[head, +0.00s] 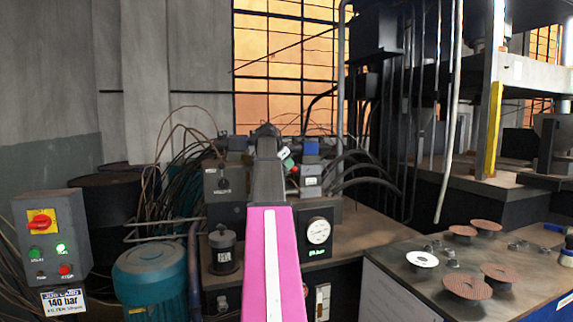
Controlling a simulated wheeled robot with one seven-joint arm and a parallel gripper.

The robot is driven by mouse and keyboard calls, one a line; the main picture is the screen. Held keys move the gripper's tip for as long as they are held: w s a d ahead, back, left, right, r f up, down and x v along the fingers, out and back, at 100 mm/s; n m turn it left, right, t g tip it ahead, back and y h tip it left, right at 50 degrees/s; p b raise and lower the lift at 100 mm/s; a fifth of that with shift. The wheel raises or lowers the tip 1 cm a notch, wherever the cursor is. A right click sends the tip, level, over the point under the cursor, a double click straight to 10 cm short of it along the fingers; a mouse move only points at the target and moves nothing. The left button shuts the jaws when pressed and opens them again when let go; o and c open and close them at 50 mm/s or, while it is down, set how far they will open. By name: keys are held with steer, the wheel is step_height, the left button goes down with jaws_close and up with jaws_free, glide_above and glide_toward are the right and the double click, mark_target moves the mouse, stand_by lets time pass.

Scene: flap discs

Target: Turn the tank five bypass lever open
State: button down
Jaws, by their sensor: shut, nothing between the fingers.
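My arm rises from the bottom centre in pink and grey, and the dark end with my gripper (265,131) is in front of the hydraulic valve blocks. The gripper is shut and holds nothing; its fingertips are hard to make out. Just right of it is a small tilted green-and-white piece (286,155) with a red part below it. I cannot tell whether this is the bypass lever. No tank five label is readable, and my arm hides part of the blocks. A dark block (223,183) with a small label stands to the left.
A control box (52,240) with a red knob on yellow and a 140 bar plate is at left. A blue motor (152,280) stands beside it. A pressure gauge (318,231) is right of my arm. Flap discs (467,286) lie on the right bench (400,285). Hoses crowd the back.

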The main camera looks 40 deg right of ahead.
mark_target(295, 170)
steer(key=shift+s+d+f+y, duration=0.2)
steer(key=shift+d+f+y, duration=0.1)
steer(key=shift+d+f, duration=0.3)
steer(key=shift+s+d+f+y, duration=0.15)
steer(key=shift+d+f+y, duration=0.15)
steer(key=shift+d+f, duration=0.2)
steer(key=shift+s+d+f, duration=0.1)
steer(key=shift+d+f, duration=0.1)
steer(key=shift+f, duration=0.55)
steer(key=shift+r, duration=0.35)
steer(key=s+a+r, duration=0.1)
steer(key=a+r, duration=0.2)
steer(key=r, duration=1)
steer(key=shift+s+a, duration=0.2)
steer(key=shift+s, duration=0.15)
steer(key=shift+r, duration=0.1)
